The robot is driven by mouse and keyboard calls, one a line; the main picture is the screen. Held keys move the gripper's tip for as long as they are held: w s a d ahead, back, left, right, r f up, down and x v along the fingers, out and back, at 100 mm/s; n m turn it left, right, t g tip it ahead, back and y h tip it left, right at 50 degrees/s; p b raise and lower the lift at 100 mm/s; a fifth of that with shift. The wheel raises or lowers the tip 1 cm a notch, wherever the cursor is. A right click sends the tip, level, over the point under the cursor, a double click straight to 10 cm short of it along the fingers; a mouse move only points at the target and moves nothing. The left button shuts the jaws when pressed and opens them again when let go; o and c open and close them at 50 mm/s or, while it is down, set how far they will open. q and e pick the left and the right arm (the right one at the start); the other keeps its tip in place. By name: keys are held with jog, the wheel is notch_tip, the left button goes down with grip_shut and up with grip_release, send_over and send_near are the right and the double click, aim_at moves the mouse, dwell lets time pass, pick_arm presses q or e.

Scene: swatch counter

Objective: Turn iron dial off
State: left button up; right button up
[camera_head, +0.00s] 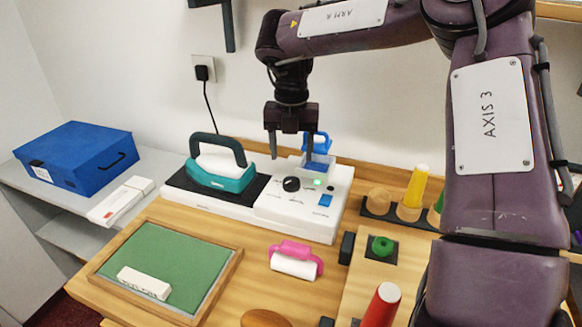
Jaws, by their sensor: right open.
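The iron station (298,214) is a white unit on the wooden counter, with a teal iron (222,176) resting on its dark pad at the left. The black round iron dial (291,184) sits on top of the unit; its pointer is too small to read. A small green light (317,183) glows beside it. My right gripper (291,156) points down above and slightly behind the dial in the picture, fingers apart, with nothing between them. It appears clear of the dial. My left gripper is not in view.
A blue switch (326,200) and a blue-handled clear tank (318,162) are on the unit. A pink-handled roller (296,260) and a green board (160,264) lie in front. Pegs (415,186) stand to the right. A blue case (78,158) is far left.

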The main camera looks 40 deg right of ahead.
aim_at(292, 180)
notch_tip(292, 180, down, 4)
jog(key=shift+s+a, duration=0.1)
jog(key=shift+s, duration=0.05)
notch_tip(292, 180, down, 2)
jog(key=shift+f, duration=0.7)
jog(key=c, duration=1)
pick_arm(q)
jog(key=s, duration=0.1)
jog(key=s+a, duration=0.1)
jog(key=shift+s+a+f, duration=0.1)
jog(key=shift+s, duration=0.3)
pick_arm(e)
jog(key=shift+o, duration=0.2)
